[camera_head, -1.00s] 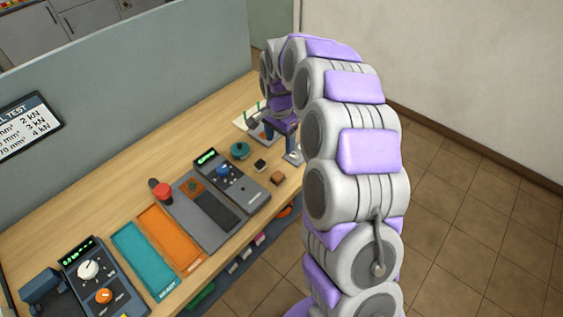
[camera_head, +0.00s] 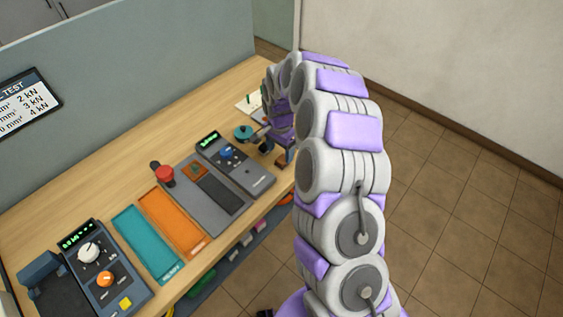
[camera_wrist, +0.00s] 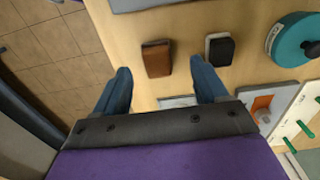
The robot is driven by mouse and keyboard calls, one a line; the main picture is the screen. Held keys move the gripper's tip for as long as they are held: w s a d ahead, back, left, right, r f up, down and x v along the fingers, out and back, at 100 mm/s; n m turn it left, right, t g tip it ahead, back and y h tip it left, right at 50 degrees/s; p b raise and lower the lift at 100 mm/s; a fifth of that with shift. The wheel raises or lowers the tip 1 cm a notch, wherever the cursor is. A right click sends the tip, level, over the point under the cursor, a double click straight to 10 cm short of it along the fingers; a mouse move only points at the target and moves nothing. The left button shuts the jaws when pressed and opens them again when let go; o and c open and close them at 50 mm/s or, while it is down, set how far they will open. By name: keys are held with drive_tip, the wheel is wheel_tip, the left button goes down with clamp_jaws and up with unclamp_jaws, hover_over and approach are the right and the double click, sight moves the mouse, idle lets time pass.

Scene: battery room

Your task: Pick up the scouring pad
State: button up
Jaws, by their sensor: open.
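A small brown block (camera_wrist: 156,58), which looks like the scouring pad, lies on the wooden bench (camera_head: 88,130). In the wrist view it sits between and just beyond the fingertips of my gripper (camera_wrist: 161,74). My gripper is open and empty, its two blue fingers spread wide with room on each side of the block. The right finger also points toward a small dark block with a pale edge (camera_wrist: 220,49), beside the brown one. In the head view my arm hides much of the gripper.
Grey testers, a red button (camera_head: 163,174), an orange tray (camera_head: 172,222) and a teal tray (camera_head: 147,245) fill the bench front. A grey partition (camera_head: 150,70) stands behind.

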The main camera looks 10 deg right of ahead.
sight(284, 158)
drive_tip(key=f, duration=0.2)
drive_tip(key=d+f+b, duration=0.1)
drive_tip(key=f, duration=0.1)
drive_tip(key=shift+f, duration=0.3)
drive_tip(key=shift+d, duration=0.35)
drive_tip(key=shift+a+r, duration=0.1)
drive_tip(key=shift+a, duration=0.8)
drive_tip(key=c, duration=0.7)
drive_tip(key=shift+d, duration=0.35)
drive_tip(key=shift+c, duration=1.4)
drive_tip(key=shift+d, duration=0.4)
drive_tip(key=shift+c, duration=0.8)
drive_tip(key=shift+a, duration=0.1)
